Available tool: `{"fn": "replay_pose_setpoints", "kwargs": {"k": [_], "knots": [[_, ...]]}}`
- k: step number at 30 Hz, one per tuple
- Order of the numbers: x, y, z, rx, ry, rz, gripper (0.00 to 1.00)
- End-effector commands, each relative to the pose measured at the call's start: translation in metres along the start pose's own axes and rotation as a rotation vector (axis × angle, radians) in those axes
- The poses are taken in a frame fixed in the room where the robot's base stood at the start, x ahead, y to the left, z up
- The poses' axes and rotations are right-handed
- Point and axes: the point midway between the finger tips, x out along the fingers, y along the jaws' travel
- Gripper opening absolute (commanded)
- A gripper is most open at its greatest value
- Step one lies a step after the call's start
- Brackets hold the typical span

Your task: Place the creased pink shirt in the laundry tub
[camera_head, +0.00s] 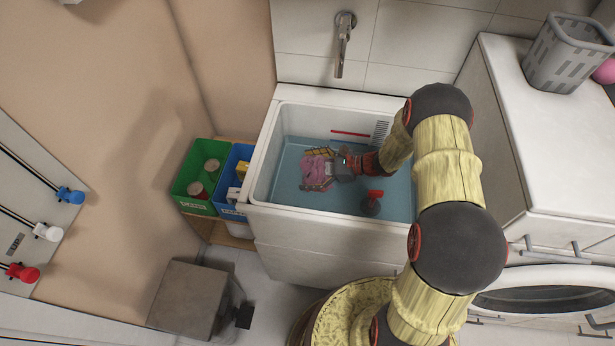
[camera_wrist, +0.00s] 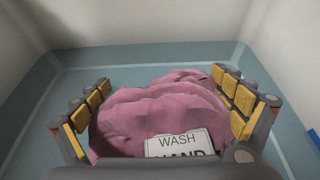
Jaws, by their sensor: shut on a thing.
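The creased pink shirt (camera_head: 314,168) is a crumpled bundle held between the two padded fingers of my gripper (camera_head: 318,171). In the wrist view the pink shirt (camera_wrist: 160,108) fills the space between the fingers of my gripper (camera_wrist: 168,100), and a white label on it reads "WASH" and part of "HAND". The laundry tub (camera_head: 262,150) is a white basin with a blue-grey inside. My gripper and the shirt are over or inside the tub. In the wrist view the tub's walls (camera_wrist: 150,55) surround the shirt. I cannot tell whether the shirt touches the bottom.
A tap (camera_head: 342,45) is on the wall behind. Green (camera_head: 190,186) and blue (camera_head: 228,185) bins stand to the left. A grey basket (camera_head: 567,55) sits on the white counter at right.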

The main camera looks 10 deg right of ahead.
Motion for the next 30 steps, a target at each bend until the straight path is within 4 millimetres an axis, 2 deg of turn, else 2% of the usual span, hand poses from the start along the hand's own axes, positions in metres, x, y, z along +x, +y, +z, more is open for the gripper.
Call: {"fn": "replay_pose_setpoints", "kwargs": {"k": [1,5,17,18,20,30], "knots": [[0.004,0.001,-0.010,0.003,0.000,0.001,0.66],[0.010,0.001,-0.025,0.002,0.000,0.001,0.66],[0.012,0.001,-0.028,0.001,0.000,0.001,0.66],[0.011,0.001,-0.028,0.001,0.000,0.001,0.97],[0.011,0.001,-0.027,0.001,0.000,0.001,1.00],[0.011,0.001,-0.026,0.001,0.000,0.000,1.00]]}}
